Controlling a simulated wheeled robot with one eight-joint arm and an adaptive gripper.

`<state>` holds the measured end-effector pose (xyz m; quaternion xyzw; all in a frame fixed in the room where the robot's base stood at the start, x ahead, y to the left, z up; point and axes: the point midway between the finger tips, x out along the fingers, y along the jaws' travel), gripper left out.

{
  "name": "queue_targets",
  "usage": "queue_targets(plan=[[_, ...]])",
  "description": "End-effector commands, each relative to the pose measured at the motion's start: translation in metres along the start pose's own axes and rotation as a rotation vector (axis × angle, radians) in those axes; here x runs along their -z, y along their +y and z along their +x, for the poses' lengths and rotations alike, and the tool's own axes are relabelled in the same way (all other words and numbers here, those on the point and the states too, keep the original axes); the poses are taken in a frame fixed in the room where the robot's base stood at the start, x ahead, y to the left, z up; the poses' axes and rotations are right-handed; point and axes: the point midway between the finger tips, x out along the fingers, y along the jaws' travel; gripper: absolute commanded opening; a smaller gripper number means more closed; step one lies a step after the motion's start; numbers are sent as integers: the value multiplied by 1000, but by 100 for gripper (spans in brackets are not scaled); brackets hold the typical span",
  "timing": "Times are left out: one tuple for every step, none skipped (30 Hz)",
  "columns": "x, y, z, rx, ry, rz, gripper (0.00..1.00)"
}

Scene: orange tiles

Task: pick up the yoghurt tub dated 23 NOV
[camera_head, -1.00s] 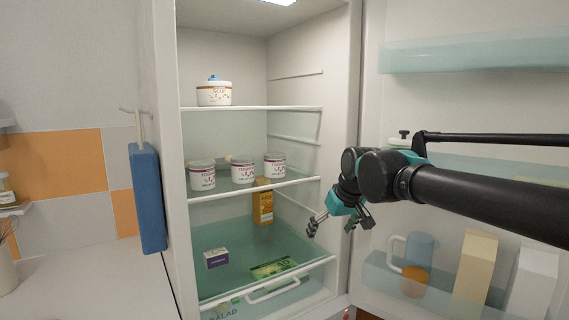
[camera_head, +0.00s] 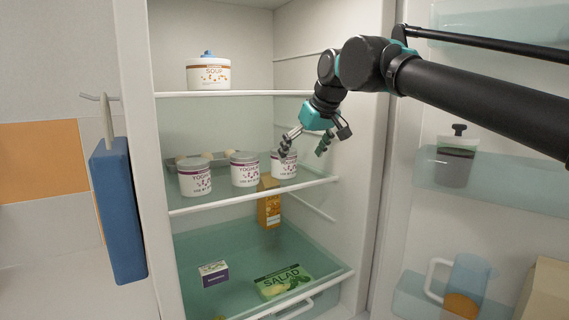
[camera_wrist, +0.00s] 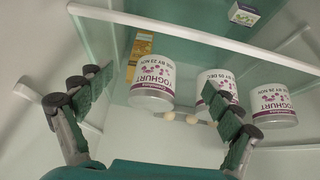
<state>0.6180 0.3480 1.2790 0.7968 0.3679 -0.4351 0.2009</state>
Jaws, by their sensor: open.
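Three white yoghurt tubs with purple print stand in a row on the middle fridge shelf. The right tub (camera_head: 284,165) is the left one in the wrist view (camera_wrist: 152,82), where its label appears to read 23 NOV. The middle tub (camera_head: 244,170) shows in the wrist view (camera_wrist: 214,88) with a date like 05 DEC, partly behind a finger. The left tub (camera_head: 195,178) is at right in the wrist view (camera_wrist: 273,104); its date is hard to read. My gripper (camera_head: 303,150) is open and empty, near the right tub, one finger overlapping it in the head view.
An egg tray (camera_head: 212,158) lies behind the tubs. An orange carton (camera_head: 269,205), a small box (camera_head: 213,272) and a salad pack (camera_head: 284,282) are below. The fridge side wall is close at right.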

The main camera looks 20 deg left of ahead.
Motion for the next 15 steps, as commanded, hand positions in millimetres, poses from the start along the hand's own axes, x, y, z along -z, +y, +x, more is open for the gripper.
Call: queue_targets(plan=[[8,0,6,0,0,0,91],[13,0,8,0,0,0,91],[18,0,12,0,0,0,91],[23,0,15,0,0,0,91],[27,0,17,0,0,0,91],[32,0,21,0,0,1,91],[35,0,23,0,0,1,91],[38,0,25,0,0,1,91],[42,0,27,0,0,1,91],[44,0,28,0,0,1,91],[46,0,30,0,0,1,91],[47,0,31,0,0,1,91],[48,0,31,0,0,1,91],[49,0,32,0,0,1,91],[49,0,33,0,0,1,91]])
